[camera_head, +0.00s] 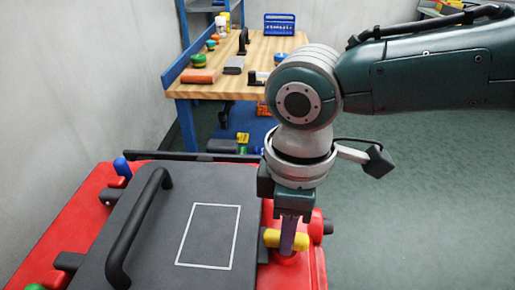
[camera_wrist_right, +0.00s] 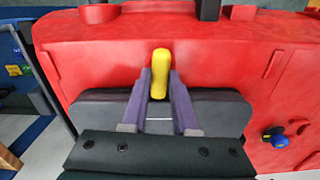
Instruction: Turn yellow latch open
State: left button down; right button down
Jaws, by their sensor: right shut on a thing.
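The yellow latch (camera_head: 286,240) is a short rounded bar on the right edge of the red tank (camera_head: 60,228), beside the dark grey lid (camera_head: 160,235). My right gripper (camera_head: 294,238) comes down onto it from above, with its fingers on the latch. In the right wrist view the yellow latch (camera_wrist_right: 160,72) sits between the two fingertips of my right gripper (camera_wrist_right: 160,85), which is shut on it. The latch's lower mounting is partly hidden by the fingers. My left gripper is not in view.
A black handle (camera_head: 138,228) arches over the lid. A blue knob (camera_head: 122,166) is at the tank's far left. A wooden workbench (camera_head: 275,46) with several tools stands behind. Open floor lies to the right of the tank.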

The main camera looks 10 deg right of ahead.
jog(key=m+p, duration=0.3)
jog(key=m, duration=0.1)
jog(key=shift+s+r, duration=0.1)
jog(key=shift+r, duration=0.05)
jog(key=m+p, duration=0.2)
jog(key=m, duration=0.2)
jog(key=shift+m, duration=0.3)
jog(key=m+p, duration=0.1)
jog(key=m, duration=0.3)
jog(key=shift+m+p, duration=0.65)
jog(key=shift+m, duration=1.45)
jog(key=c, duration=0.7)
grip_release()
